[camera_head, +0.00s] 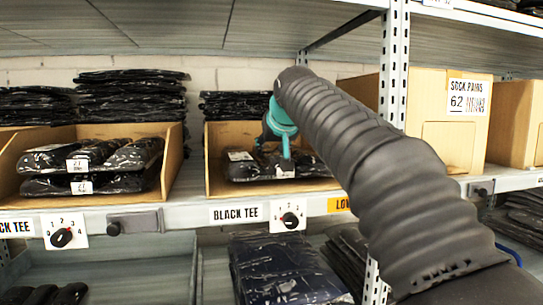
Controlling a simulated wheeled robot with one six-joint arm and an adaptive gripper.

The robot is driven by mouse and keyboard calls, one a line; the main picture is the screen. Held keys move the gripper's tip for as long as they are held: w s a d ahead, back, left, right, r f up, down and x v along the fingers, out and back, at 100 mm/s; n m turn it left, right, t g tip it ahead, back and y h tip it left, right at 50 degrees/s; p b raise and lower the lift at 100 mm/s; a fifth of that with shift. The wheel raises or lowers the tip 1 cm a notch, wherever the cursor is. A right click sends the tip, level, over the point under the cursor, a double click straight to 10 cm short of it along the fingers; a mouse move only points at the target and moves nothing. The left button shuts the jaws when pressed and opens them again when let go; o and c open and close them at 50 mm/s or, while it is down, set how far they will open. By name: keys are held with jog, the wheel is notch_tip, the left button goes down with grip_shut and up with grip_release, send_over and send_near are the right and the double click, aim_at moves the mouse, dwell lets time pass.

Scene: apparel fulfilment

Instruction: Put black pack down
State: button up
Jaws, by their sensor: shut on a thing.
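My gripper (284,157) is teal and reaches into the open cardboard bin (262,188) above the "BLACK TEE" label. It is shut on a black pack (305,166) in shiny wrap with a small white label, low inside the bin. Other black packs (241,170) lie beside it on the left. My dark ribbed arm comes in from the lower right and hides the bin's right side. I cannot tell whether the held pack touches the packs under it.
Another cardboard bin (172,172) with black packs stands to the left. Stacks of black packs (130,95) lie behind. A metal upright (394,65) and "SOCK PAIRS" box (470,122) are at right. Dark packs (280,270) lie on the lower shelf.

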jog(key=shift+f, duration=0.3)
jog(key=shift+f, duration=0.1)
jog(key=o, duration=1.3)
jog(key=shift+s+r, duration=0.1)
jog(key=shift+r, duration=0.1)
jog(key=v, duration=1.1)
jog(key=shift+s+d+r, duration=0.15)
jog(key=shift+s+r, duration=0.05)
jog(key=shift+s, duration=0.05)
